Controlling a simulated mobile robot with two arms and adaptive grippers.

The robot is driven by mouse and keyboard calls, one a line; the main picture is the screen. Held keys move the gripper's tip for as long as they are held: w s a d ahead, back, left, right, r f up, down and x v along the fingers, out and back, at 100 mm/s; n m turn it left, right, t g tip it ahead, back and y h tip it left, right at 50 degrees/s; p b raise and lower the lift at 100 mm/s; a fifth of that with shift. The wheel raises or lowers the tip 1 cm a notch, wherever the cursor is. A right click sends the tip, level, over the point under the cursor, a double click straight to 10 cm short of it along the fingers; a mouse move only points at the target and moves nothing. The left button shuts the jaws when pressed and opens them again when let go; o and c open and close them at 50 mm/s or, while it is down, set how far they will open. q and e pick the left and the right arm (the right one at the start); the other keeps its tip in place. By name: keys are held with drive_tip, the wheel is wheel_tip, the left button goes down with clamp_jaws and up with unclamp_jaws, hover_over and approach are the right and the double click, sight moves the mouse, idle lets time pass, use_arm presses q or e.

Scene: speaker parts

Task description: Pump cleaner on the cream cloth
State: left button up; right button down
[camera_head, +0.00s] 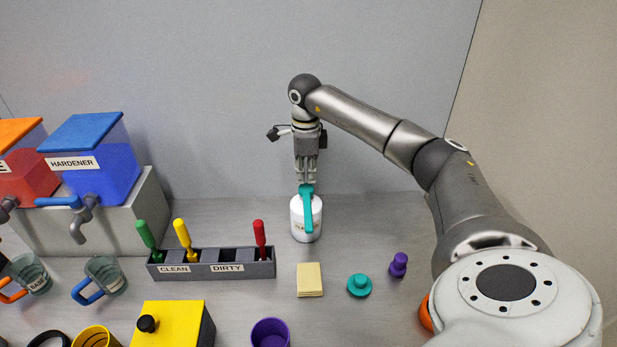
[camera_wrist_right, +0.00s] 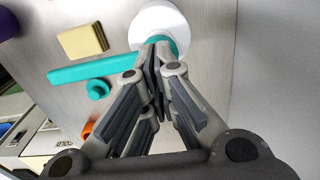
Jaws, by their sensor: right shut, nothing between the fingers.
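The cleaner bottle (camera_head: 305,222) is white with a teal pump head (camera_head: 308,205) and stands upright on the table. My right gripper (camera_head: 306,182) is shut and empty, pointing down directly over the pump head; I cannot tell whether it touches. In the right wrist view the closed fingertips (camera_wrist_right: 158,42) cover part of the teal pump, whose long spout (camera_wrist_right: 95,71) reaches left, and the white bottle (camera_wrist_right: 163,22) shows behind them. The cream cloth (camera_head: 310,280) lies folded on the table in front of the bottle; it also shows in the right wrist view (camera_wrist_right: 83,41). My left gripper is not in view.
A grey holder (camera_head: 212,268) labelled CLEAN and DIRTY holds green, yellow and red-handled tools left of the bottle. A teal knobbed part (camera_head: 359,286) and a purple part (camera_head: 398,265) stand right of the cloth. A purple cup (camera_head: 270,333) and yellow box (camera_head: 172,325) are nearer.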

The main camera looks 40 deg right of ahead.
sight(306, 188)
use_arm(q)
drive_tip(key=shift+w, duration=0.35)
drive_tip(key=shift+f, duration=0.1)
use_arm(e)
drive_tip(key=shift+f, duration=0.2)
drive_tip(key=shift+f+b, duration=1)
drive_tip(key=shift+f, duration=0.6)
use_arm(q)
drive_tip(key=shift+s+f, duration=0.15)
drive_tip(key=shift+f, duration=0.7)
use_arm(e)
drive_tip(key=shift+r, duration=0.1)
use_arm(q)
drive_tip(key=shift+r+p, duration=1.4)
drive_tip(key=shift+p, duration=0.1)
use_arm(e)
drive_tip(key=shift+r, duration=1.7)
use_arm(q)
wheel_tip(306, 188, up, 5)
drive_tip(key=p, duration=0.4)
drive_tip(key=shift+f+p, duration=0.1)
drive_tip(key=shift+p, duration=0.25)
use_arm(e)
wheel_tip(306, 188, up, 6)
